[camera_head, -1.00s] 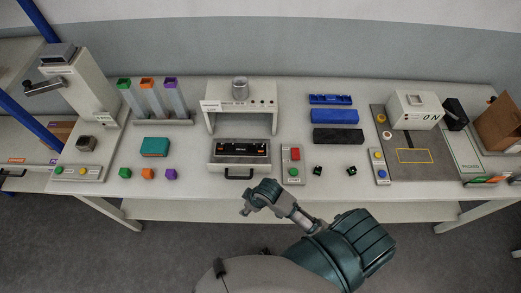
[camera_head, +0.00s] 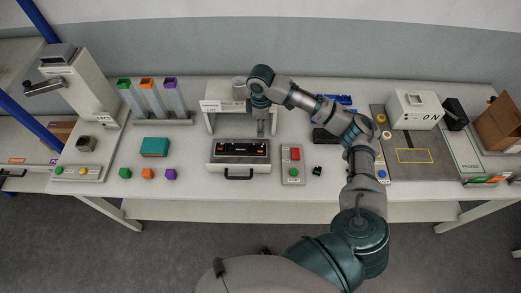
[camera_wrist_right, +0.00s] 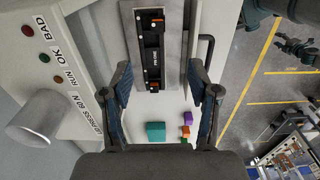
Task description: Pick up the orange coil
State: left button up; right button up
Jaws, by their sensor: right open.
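The orange coil (camera_head: 147,174) is a small orange block on the table's front left, between a green block (camera_head: 125,173) and a purple block (camera_head: 171,174). It also shows in the right wrist view (camera_wrist_right: 186,131), small and beyond the fingertips, with the purple block (camera_wrist_right: 190,117) next to it. My right gripper (camera_head: 262,126) hangs over the press station, right of the coil and well apart from it. In the wrist view the right gripper (camera_wrist_right: 160,84) is open and empty. Teal robot parts at that view's upper right may be my left arm; its jaws are unclear.
The black fixture tray (camera_head: 240,148) lies below and beside my right gripper, with the white press frame (camera_head: 210,122) behind. A teal box (camera_head: 154,147) stands just behind the coil. Colored chutes (camera_head: 150,100) stand farther back.

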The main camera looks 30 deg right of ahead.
aim_at(261, 147)
jog(key=f, duration=1.1)
jog(key=shift+w+d+f+p, duration=0.1)
jog(key=shift+d+f+p, duration=0.15)
jog(key=shift+f+p, duration=0.15)
jog(key=f, duration=0.4)
jog(key=shift+w+a+f, duration=0.25)
jog(key=shift+f, duration=0.1)
jog(key=shift+d, duration=0.15)
jog(key=c, duration=1.1)
